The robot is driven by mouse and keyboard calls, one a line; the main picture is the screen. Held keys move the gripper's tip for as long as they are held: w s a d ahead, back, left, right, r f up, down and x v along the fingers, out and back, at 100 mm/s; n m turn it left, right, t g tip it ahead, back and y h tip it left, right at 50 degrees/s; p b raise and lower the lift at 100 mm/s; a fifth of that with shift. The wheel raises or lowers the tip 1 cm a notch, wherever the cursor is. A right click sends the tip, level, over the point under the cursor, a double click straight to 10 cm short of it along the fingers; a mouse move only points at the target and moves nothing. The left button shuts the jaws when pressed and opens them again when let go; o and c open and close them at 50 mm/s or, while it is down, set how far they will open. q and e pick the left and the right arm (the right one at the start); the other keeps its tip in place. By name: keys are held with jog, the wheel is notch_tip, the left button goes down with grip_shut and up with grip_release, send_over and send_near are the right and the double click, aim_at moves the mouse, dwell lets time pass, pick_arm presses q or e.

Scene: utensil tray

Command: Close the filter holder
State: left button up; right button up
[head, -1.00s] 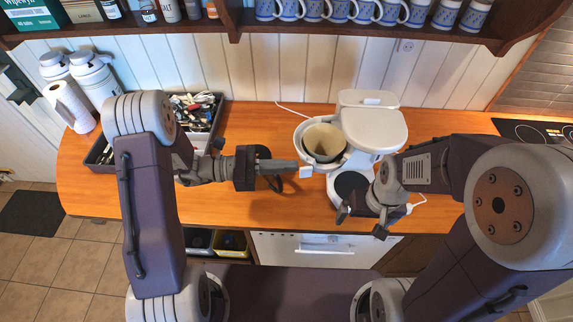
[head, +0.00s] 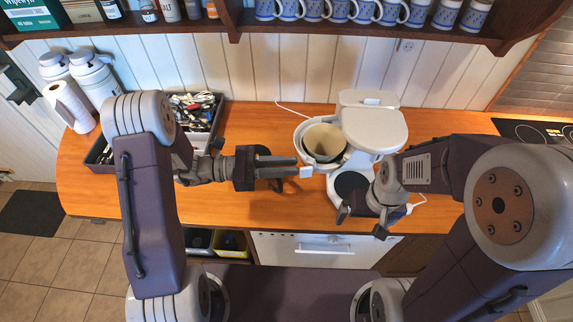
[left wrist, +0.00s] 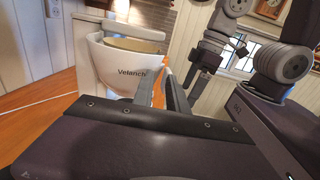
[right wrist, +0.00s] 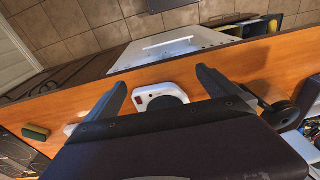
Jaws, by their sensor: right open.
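The filter holder (head: 299,138) is a white basket swung out to the left of the white coffee maker (head: 373,127). A beige filter (head: 325,141) sits in it. A small white handle (head: 306,172) sticks out at its front. My left gripper (head: 296,166) is level with the handle, fingertips at or beside it; I cannot tell if they grip it. In the left wrist view the holder (left wrist: 120,70) is just beyond the fingers. My right gripper (head: 363,224) is open and empty in front of the coffee maker's base (right wrist: 160,97).
A dark cutlery tray (head: 215,124) stands behind my left arm. Flasks (head: 92,75) and a paper roll (head: 68,106) stand at the counter's far left. Mugs hang under the shelf above. The wooden counter (head: 250,215) is clear in front.

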pick_arm(q)
jog(key=a+b, duration=0.2)
jog(key=a, duration=0.7)
jog(key=shift+s+b, duration=0.35)
jog(key=shift+s, duration=0.05)
